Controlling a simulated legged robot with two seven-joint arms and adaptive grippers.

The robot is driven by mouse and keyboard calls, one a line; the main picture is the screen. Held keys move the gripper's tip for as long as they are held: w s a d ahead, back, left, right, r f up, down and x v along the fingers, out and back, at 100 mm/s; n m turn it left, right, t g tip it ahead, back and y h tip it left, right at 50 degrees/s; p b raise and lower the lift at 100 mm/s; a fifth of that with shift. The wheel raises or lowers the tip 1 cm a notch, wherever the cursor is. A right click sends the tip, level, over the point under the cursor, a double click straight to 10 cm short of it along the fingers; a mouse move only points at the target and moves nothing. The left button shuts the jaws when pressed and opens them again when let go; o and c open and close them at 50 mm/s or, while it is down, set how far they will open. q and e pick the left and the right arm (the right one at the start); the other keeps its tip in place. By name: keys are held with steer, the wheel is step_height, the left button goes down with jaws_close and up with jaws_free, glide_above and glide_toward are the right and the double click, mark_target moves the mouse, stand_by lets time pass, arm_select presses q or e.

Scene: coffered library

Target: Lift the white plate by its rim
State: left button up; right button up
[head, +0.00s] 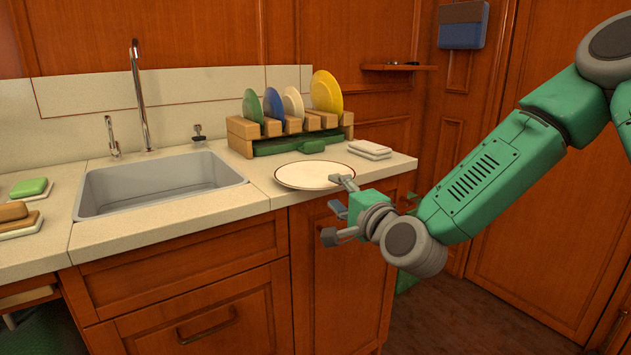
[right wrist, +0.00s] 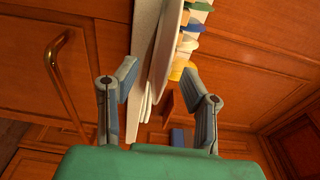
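The white plate (head: 305,174), with a thin dark line near its rim, lies flat on the counter right of the sink, close to the front edge. My right gripper (head: 337,209) is open and empty at the plate's front right. Its upper finger overlaps the plate's rim in the head view, and its lower finger is below counter level. In the right wrist view, the plate (right wrist: 169,62) appears nearly edge-on beyond and between the spread fingers of the gripper (right wrist: 160,75). Whether a finger touches the rim cannot be told. My left gripper is not clearly in view.
A wooden rack (head: 240,136) behind the plate holds green, blue, cream and yellow plates. Folded cloths (head: 369,149) lie right of the plate. The sink (head: 160,187) and tall faucet (head: 139,95) are to the left. A green sponge (head: 28,187) lies farther left.

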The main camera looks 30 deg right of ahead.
mark_target(324, 182)
steer(key=w, duration=0.2)
steer(key=w+b, duration=0.1)
steer(key=w, duration=0.1)
steer(key=shift+w+a+f+b, duration=0.15)
steer(key=shift+w+f+b, duration=0.05)
steer(key=shift+w+b, duration=0.15)
steer(key=shift+w+r, duration=0.1)
steer(key=shift+w, duration=0.05)
jaws_close()
